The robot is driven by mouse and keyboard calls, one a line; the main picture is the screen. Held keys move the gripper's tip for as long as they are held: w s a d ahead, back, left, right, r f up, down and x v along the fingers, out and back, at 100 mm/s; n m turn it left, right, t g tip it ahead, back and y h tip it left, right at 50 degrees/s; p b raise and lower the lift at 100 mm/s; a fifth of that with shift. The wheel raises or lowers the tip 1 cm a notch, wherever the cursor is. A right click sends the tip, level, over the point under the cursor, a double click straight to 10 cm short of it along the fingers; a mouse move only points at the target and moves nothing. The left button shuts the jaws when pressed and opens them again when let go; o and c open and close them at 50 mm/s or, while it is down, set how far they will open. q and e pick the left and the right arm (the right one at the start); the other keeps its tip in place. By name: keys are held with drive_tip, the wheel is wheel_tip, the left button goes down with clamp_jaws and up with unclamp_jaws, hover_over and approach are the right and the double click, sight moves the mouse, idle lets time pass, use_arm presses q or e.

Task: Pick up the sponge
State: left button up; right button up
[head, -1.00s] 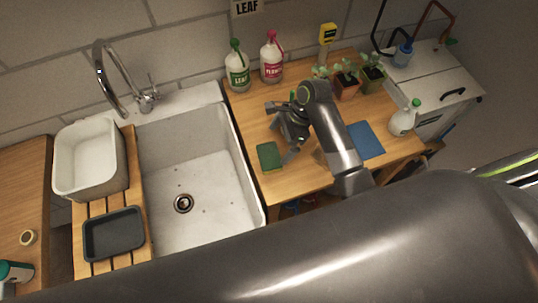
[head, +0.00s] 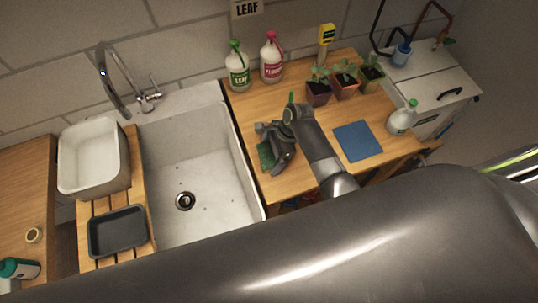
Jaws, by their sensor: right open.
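The green sponge (head: 265,154) lies on the wooden counter just right of the sink, partly hidden by my right gripper. My right gripper (head: 271,162) is open and sits over the sponge, with its fingers pointing down toward it. I cannot tell whether the fingers touch the sponge. My left gripper is not in view.
The white sink (head: 190,165) is left of the sponge. Two spray bottles, one green-labelled (head: 237,72) and one pink-labelled (head: 271,63), stand at the back. Potted seedlings (head: 345,84), a blue cloth (head: 357,141) and a white bottle (head: 402,118) are to the right.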

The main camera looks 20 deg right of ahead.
sight(271, 154)
drive_tip(key=c, duration=0.8)
drive_tip(key=shift+r, duration=0.15)
wheel_tip(271, 154, up, 10)
drive_tip(key=b, duration=0.1)
